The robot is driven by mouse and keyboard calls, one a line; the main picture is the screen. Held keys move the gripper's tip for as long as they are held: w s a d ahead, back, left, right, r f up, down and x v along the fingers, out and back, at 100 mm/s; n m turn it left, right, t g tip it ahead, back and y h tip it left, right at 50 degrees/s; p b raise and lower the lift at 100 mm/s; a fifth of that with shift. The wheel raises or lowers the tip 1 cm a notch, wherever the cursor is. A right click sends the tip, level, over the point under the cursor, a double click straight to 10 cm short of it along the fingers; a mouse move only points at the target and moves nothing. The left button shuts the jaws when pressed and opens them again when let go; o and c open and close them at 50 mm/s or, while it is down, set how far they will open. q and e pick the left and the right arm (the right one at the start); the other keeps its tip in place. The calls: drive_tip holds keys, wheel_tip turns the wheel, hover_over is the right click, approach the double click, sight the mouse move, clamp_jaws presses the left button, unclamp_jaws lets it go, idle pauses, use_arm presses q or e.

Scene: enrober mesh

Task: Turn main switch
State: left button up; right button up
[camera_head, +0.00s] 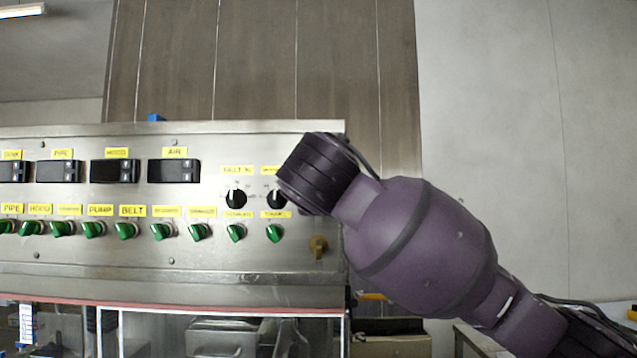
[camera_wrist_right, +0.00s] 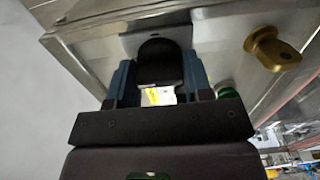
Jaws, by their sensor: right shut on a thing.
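In the right wrist view, a black switch knob (camera_wrist_right: 160,62) sits on a light plate on the metal panel. My right gripper (camera_wrist_right: 160,80) has one blue-grey finger on each side of it and is shut on it. In the head view, my purple right arm reaches in from the right to the panel's right end. Its dark wrist covers that knob and the right gripper there. The control panel (camera_head: 250,255) is brushed metal. I cannot read any label naming the main switch. My left gripper is not in view.
A brass knob (camera_head: 318,245) sits low at the panel's right end; it also shows beside the gripper in the right wrist view (camera_wrist_right: 272,48). Several green knobs (camera_head: 197,232) line the panel. A black dial (camera_head: 236,198) is left of my wrist. Room right of the panel holds my arm.

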idle(0.3)
drive_tip(key=o, duration=0.9)
use_arm(q)
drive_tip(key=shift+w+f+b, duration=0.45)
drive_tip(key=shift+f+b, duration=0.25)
drive_tip(key=shift+b, duration=0.7)
use_arm(e)
drive_tip(key=s, duration=1.1)
drive_tip(key=shift+w, duration=0.1)
